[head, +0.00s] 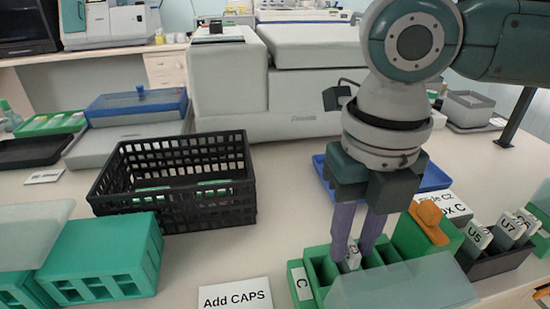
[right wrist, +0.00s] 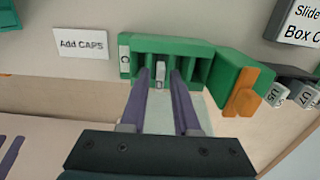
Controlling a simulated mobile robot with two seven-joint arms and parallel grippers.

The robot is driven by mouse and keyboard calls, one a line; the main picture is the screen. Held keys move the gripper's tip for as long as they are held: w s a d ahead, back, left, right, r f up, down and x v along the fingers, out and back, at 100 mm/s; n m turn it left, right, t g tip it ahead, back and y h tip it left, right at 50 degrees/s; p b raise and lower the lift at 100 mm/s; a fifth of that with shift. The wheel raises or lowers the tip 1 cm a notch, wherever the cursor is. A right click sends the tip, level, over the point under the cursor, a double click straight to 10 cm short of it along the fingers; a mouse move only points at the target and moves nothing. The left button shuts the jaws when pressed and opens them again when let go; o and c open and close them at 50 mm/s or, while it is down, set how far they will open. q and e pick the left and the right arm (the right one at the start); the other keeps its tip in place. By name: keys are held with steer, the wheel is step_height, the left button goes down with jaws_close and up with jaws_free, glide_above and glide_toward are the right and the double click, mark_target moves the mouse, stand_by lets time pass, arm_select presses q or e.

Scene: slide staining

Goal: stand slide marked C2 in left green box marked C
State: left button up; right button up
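The green box marked C (head: 308,291) stands at the front right of the table, with its white C label on its left end. It also shows in the right wrist view (right wrist: 190,47). A slide with a white top label (head: 352,258) stands upright in one of its slots; its label shows between my fingers in the right wrist view (right wrist: 160,74). The mark is too small to read in full. My right gripper (head: 357,252) points down over the box, one finger each side of the slide, with gaps showing.
A green holder with an orange piece (head: 430,222) and a dark rack with slides U5 and U7 (head: 497,262) stand close right. A black basket (head: 175,185) and green racks (head: 105,250) lie left. An Add CAPS card (head: 235,297) lies flat beside the box.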

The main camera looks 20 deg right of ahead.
steer(key=shift+o, duration=1.2)
steer(key=shift+r, duration=0.1)
step_height(320, 180, up, 9)
steer(key=shift+f+p, duration=0.2)
steer(key=shift+p, duration=0.35)
steer(key=shift+r, duration=0.55)
